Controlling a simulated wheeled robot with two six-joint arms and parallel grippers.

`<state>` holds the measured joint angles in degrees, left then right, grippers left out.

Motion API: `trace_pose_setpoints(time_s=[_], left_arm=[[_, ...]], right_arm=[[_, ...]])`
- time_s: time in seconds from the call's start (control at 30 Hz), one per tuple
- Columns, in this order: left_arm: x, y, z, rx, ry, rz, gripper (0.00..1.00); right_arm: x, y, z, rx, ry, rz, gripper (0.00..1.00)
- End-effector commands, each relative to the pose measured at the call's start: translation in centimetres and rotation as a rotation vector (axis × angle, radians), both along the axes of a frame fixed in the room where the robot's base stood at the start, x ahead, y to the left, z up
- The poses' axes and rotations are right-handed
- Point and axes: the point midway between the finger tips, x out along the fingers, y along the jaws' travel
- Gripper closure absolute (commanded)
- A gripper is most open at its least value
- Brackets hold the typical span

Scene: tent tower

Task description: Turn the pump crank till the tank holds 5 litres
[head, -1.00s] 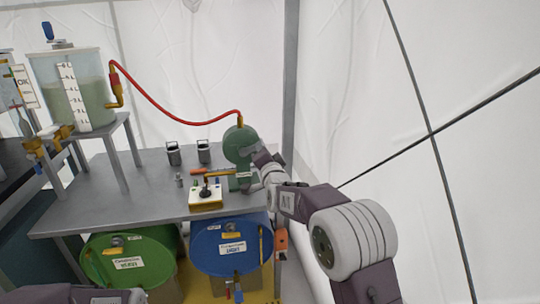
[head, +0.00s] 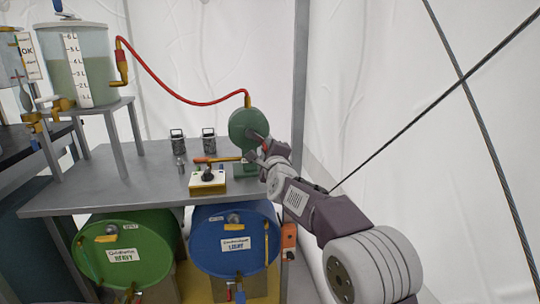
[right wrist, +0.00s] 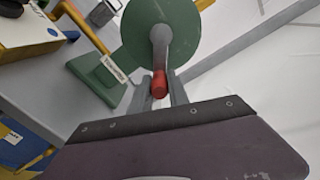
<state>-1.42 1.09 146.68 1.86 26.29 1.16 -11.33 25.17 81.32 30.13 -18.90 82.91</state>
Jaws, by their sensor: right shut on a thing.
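The green pump (head: 246,128) stands at the table's right end, with a red hose (head: 180,97) running to the tank (head: 84,65). The clear tank sits on a grey stand at the left. Its white litre scale (head: 76,68) shows, and the greenish liquid's surface looks to be between the 4 and 5 marks. My right gripper (right wrist: 163,88) is shut on the red crank handle (right wrist: 159,84), which shows between its fingers in the right wrist view. The grey crank arm (right wrist: 161,45) reaches from the handle to the pump's round housing. My left gripper is out of view.
A green drum (head: 125,250) and a blue drum (head: 235,240) lie below. The tent wall is at the right.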

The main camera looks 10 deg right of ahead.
Motion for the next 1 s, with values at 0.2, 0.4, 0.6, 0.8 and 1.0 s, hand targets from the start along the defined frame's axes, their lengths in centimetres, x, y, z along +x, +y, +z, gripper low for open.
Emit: trace_pose_setpoints(time_s=[0.2,0.4,0.6,0.8,1.0], left_arm=[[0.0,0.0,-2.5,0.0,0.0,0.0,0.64],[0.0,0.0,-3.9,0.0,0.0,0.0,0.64],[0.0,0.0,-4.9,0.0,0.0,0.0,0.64],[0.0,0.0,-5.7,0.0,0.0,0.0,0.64],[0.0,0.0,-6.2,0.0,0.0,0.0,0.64]], right_arm=[[0.0,0.9,-1.5,0.204,0.008,0.0,1.0],[-0.1,1.8,-2.0,0.394,0.014,0.001,1.0],[-0.1,2.9,-2.4,0.583,0.021,0.001,1.0],[-0.1,4.0,-2.6,0.771,0.028,0.002,1.0],[-0.2,5.1,-2.7,0.961,0.035,0.002,1.0]])
